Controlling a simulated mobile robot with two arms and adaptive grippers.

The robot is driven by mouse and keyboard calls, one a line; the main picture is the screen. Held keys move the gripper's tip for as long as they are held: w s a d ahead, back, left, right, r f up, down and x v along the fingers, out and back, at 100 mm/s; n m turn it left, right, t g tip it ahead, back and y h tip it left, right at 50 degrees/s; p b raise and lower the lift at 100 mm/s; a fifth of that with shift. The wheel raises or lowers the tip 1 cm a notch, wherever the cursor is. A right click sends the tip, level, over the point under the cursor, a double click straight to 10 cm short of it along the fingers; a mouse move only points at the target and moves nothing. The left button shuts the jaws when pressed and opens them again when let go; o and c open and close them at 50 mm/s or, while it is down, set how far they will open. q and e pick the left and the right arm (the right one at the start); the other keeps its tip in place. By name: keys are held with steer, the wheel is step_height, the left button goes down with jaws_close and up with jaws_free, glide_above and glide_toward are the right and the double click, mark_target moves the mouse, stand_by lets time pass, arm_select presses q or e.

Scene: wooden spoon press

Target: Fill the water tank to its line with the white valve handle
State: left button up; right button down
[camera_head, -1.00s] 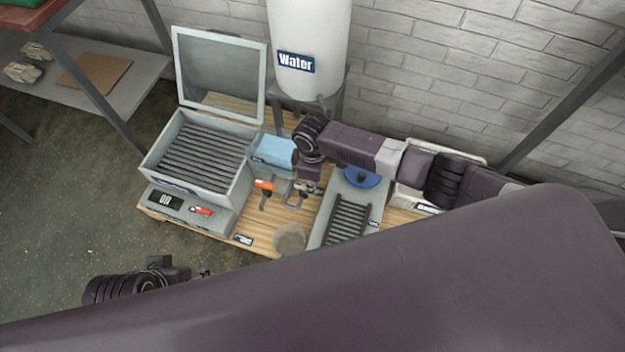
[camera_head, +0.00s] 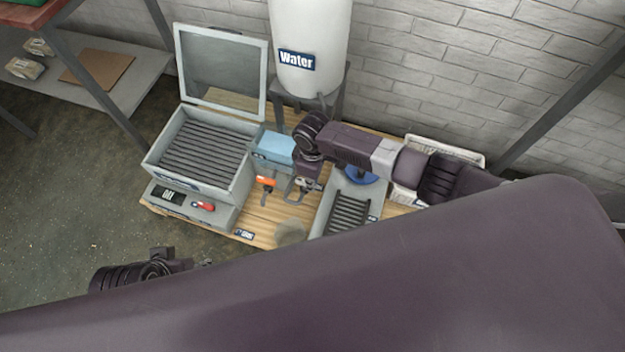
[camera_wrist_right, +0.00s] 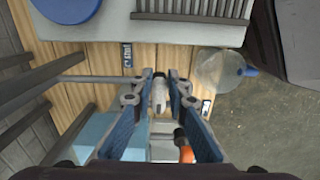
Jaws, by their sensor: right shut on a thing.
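A large white cylinder labelled "Water" (camera_head: 310,45) stands on a dark stand at the back of the bench. A light blue box (camera_head: 272,148) sits below and left of it; it also shows in the right wrist view (camera_wrist_right: 105,140). My right gripper (camera_head: 306,186) is over the valves in front of the box. In the right wrist view its fingers are shut on the white valve handle (camera_wrist_right: 158,92). No fill line can be made out. My left gripper (camera_head: 200,264) is low at the left, mostly hidden behind my own dark arm.
An orange handle (camera_head: 266,181) is just left of my right gripper. A grey box with an open lid (camera_head: 219,67) stands left. A grey slatted tray (camera_head: 325,215) is right, and a clear cup (camera_head: 290,232) sits at the bench's front edge.

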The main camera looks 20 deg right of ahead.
steer(key=c, duration=1.9)
jaws_free()
step_height(320, 180, up, 12)
